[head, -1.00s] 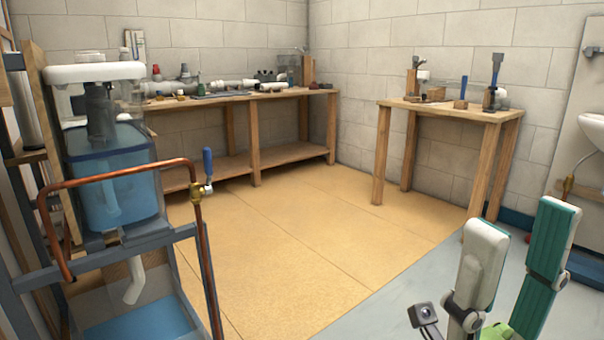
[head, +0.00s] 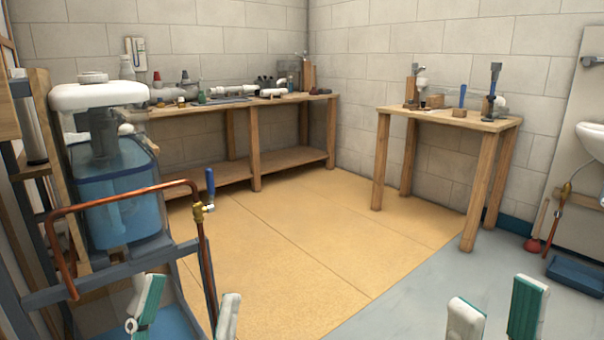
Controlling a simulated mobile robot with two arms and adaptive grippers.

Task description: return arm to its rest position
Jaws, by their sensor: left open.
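My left gripper (head: 190,289) shows at the lower left of the head view. Its two fingers, pale with green, stand wide apart, and I see nothing held between them. It overlaps the lower copper pipe in the picture; whether they touch I cannot tell. My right gripper (head: 496,293) is at the lower right, with its two pale and green fingers apart and nothing between them, above the grey floor. Only the finger ends of both grippers show; the arms are out of view.
A copper pipe (head: 123,204) with a blue-handled valve (head: 209,188) stands before the toilet cistern (head: 120,205) at the left. A long workbench (head: 255,165) and a small table (head: 450,112) stand at the walls. The tan floor (head: 290,240) between is clear.

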